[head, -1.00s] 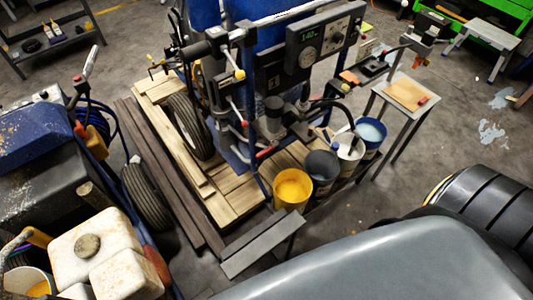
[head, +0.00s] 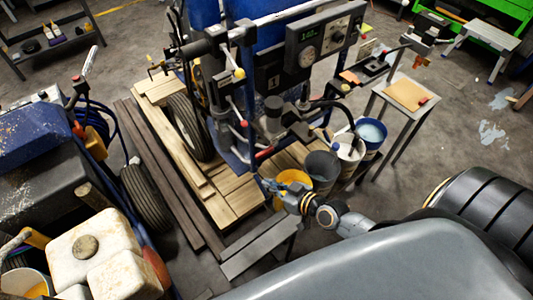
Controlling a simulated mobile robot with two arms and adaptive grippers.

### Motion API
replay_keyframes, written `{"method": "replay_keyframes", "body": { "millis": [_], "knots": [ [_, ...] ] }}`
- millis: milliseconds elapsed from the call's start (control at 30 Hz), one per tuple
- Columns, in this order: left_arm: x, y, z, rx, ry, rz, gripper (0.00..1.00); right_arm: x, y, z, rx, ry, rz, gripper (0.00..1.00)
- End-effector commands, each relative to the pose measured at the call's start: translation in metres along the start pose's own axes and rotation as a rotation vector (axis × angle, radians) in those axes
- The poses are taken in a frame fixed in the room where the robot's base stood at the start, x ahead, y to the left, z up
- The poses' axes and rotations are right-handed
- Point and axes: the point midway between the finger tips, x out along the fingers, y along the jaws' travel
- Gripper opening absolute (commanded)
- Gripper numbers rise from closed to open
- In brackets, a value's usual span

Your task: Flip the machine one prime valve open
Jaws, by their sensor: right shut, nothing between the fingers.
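Machine one (head: 272,80), a blue line striper with a "1" on its dark panel, stands on a wooden pallet. A small red-ended handle (head: 264,153) shows low on its front. Another red part (head: 243,123) sits on the pump fittings to its left. I cannot tell for sure which is the prime valve or how it is set. My right gripper (head: 270,185) is shut and empty. In the picture it lies over the yellow paint bucket (head: 298,176), below the red-ended handle and apart from it. My left gripper is not in view.
A grey bucket (head: 322,168), a white bucket (head: 349,147) and a blue bucket (head: 371,132) stand in a row right of the yellow one. A small side table (head: 404,108) is further right. Another worn machine (head: 40,140) crowds the left. Planks (head: 165,185) edge the pallet.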

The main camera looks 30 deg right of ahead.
Motion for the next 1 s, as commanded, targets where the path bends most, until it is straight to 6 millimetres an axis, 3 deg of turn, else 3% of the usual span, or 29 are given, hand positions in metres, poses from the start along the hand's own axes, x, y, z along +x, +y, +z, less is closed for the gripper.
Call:
{"method": "replay_keyframes", "body": {
  "millis": [100, 267, 733, 1000],
  "knots": [
    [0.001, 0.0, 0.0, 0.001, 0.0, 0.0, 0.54, -0.004, 0.041, -0.021, 0.001, 0.107, 0.098, 0.0],
    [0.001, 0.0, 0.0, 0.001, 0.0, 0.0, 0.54, -0.009, 0.07, -0.035, 0.006, 0.17, 0.18, 0.0],
    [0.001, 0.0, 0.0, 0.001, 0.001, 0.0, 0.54, -0.005, 0.075, -0.037, 0.01, 0.179, 0.194, 0.0],
    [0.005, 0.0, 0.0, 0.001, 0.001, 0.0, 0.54, 0.041, 0.084, -0.047, 0.01, 0.183, 0.193, 0.0]
  ]
}}
